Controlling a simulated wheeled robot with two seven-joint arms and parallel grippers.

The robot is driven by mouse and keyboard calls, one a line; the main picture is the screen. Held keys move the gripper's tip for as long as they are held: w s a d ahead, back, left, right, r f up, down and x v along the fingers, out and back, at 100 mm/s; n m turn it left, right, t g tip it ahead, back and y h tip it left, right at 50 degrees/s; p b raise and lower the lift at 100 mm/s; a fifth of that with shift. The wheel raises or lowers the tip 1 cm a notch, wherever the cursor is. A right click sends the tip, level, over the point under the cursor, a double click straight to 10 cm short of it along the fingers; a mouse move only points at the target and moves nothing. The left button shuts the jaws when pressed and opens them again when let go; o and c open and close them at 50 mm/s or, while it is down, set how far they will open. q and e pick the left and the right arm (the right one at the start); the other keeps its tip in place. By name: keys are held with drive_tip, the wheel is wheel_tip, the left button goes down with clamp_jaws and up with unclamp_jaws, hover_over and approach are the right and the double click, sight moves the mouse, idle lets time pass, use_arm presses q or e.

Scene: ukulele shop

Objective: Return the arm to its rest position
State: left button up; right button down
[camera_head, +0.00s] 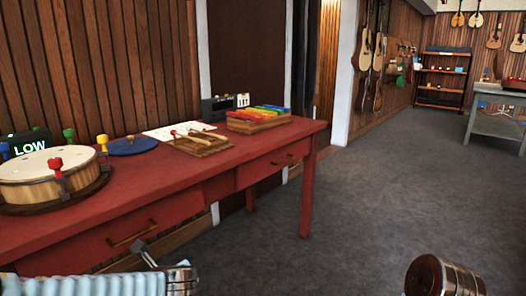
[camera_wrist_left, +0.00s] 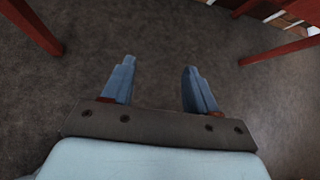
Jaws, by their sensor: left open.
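My left gripper (camera_wrist_left: 159,66) shows in the left wrist view with its two blue fingers spread apart. Nothing is between them, and only grey carpet shows beyond. Red table legs (camera_wrist_left: 30,25) stand at the upper corners of that view, apart from the fingers. In the head view, part of my left arm shows at the bottom left, in front of the red table (camera_head: 150,198). The left fingers cannot be made out clearly there. My right gripper is not in view.
Open carpet (camera_head: 355,200) lies right of the table. A grey workbench (camera_head: 497,122) and a shelf (camera_head: 442,80) stand farther back.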

use_arm(q)
drive_tip(key=s+d+f+n+g+h, duration=0.2)
drive_tip(key=s+f+n, duration=0.3)
drive_tip(key=f+n, duration=0.4)
drive_tip(key=s+d+f+n+g+h, duration=0.3)
drive_tip(key=f+n, duration=0.7)
drive_tip(key=f, duration=0.6)
drive_tip(key=s+d+f+n+g+h, duration=0.3)
drive_tip(key=s+f+n, duration=0.5)
drive_tip(key=f, duration=0.5)
drive_tip(key=shift+d+f+n+h, duration=0.35)
drive_tip(key=shift+d+n+h, duration=0.1)
drive_tip(key=shift+n, duration=0.55)
